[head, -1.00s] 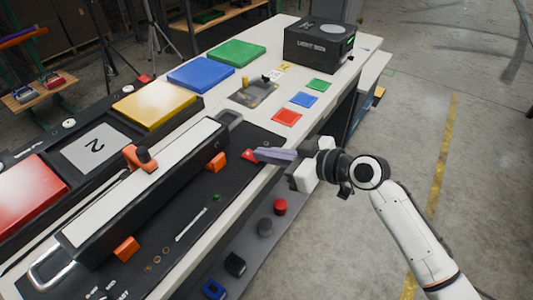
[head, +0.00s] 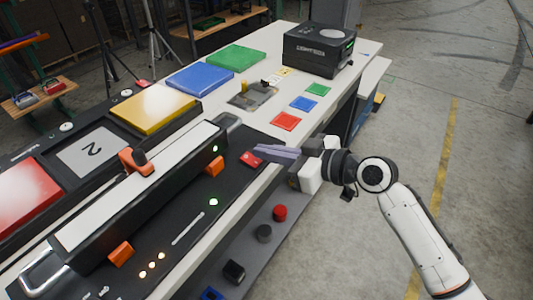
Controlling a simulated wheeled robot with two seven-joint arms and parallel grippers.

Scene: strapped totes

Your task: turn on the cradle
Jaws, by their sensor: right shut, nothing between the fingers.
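The cradle (head: 175,225) is a long black unit on the bench at the left, holding a white-topped bar (head: 150,185) with an orange-and-black clamp (head: 136,160) and orange blocks. A red switch (head: 251,159) sits at its right end. Green lights (head: 214,202) and several amber lights (head: 152,267) glow on the cradle. My right gripper (head: 264,152) is shut and empty, with its grey fingertips right beside the red switch; I cannot tell whether they touch it. My left gripper is out of view.
Red, blue and green square tiles (head: 303,103) lie on the bench beyond the gripper. A black box (head: 318,50) stands at the far end. Yellow (head: 155,109), blue and green pads line the back. Round red and dark knobs (head: 279,213) are on the lower front. Floor at right is clear.

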